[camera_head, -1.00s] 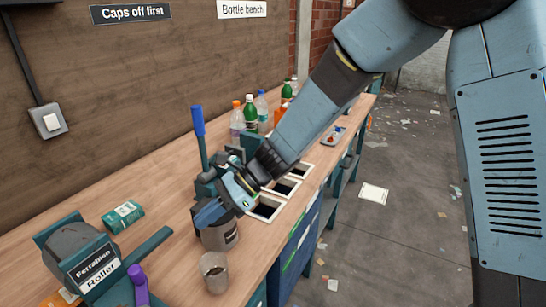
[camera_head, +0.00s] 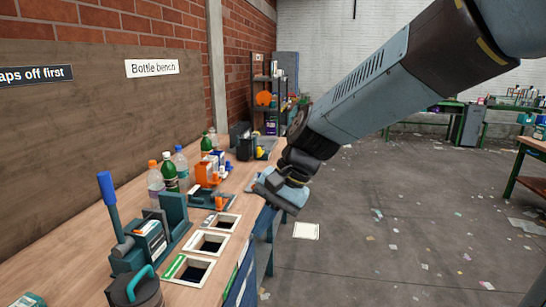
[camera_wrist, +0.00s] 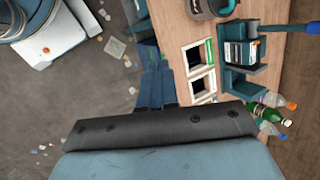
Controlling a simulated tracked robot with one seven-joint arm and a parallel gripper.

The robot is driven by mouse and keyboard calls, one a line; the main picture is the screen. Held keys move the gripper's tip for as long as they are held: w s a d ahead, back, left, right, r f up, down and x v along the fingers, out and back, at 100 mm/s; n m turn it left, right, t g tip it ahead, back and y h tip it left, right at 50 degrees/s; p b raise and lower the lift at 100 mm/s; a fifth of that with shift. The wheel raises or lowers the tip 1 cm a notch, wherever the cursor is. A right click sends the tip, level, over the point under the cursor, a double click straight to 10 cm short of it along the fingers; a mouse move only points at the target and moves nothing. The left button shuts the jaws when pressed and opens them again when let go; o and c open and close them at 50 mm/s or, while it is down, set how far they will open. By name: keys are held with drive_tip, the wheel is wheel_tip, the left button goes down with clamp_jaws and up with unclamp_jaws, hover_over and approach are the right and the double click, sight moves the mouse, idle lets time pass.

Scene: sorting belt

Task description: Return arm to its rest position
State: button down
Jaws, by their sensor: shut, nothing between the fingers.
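My arm reaches in from the upper right of the head view. My gripper (camera_head: 280,196) hangs at its end, above the front edge of the bench (camera_head: 95,243) and to the right of the square openings. The exact gap between gripper and bench cannot be told.
Several bottles, including a green one (camera_head: 169,172), stand against the back board. A press with a blue handle (camera_head: 108,197) and a dark lidded pot (camera_head: 136,291) stand nearer. An orange device (camera_head: 206,174) is near the gripper. Litter-strewn floor (camera_head: 370,250) lies open at right.

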drive_tip(key=s+d+r+n+t+h, duration=0.1)
drive_tip(key=s+d+r+t+h, duration=0.1)
drive_tip(key=d, duration=0.6)
drive_tip(key=s+d+r+n+t+h, duration=0.1)
drive_tip(key=s+d+r+t, duration=0.1)
drive_tip(key=d, duration=0.7)
drive_tip(key=s+d+r+n+t+h, duration=0.1)
drive_tip(key=s+d+r+t+h, duration=0.1)
drive_tip(key=d, duration=0.6)
drive_tip(key=shift+d+r+t+h, duration=0.2)
drive_tip(key=shift+d+t+h, duration=0.1)
drive_tip(key=shift+t, duration=0.1)
drive_tip(key=shift+a, duration=0.1)
